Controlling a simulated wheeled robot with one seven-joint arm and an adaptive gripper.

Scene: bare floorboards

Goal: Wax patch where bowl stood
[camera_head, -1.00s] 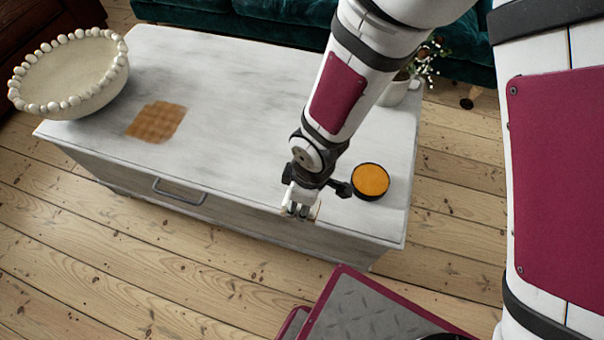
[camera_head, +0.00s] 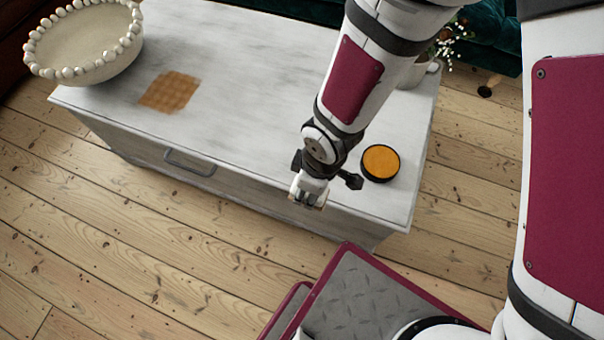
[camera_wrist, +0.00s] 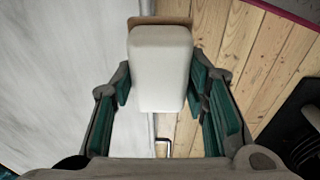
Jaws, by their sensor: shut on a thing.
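The pale bowl (camera_head: 88,50) with a beaded rim stands at the left end of the marbled grey-white table (camera_head: 245,75). A brown, wood-like patch (camera_head: 170,92) shows on the tabletop to its right. A round dark tin (camera_head: 380,163) of orange wax stands near the table's right end. My gripper (camera_head: 308,198) is at the table's front edge, left of the tin. In the wrist view its green-padded fingers are shut on a white block (camera_wrist: 160,68) with a tan strip (camera_wrist: 160,20) at its far end. The block's working face is hidden.
A drawer handle (camera_head: 190,162) sticks out of the table's front. A white pot (camera_head: 418,74) with a flowering plant stands at the back right, partly behind my arm. A green sofa (camera_head: 290,10) is behind the table. Bare floorboards (camera_head: 110,240) lie in front.

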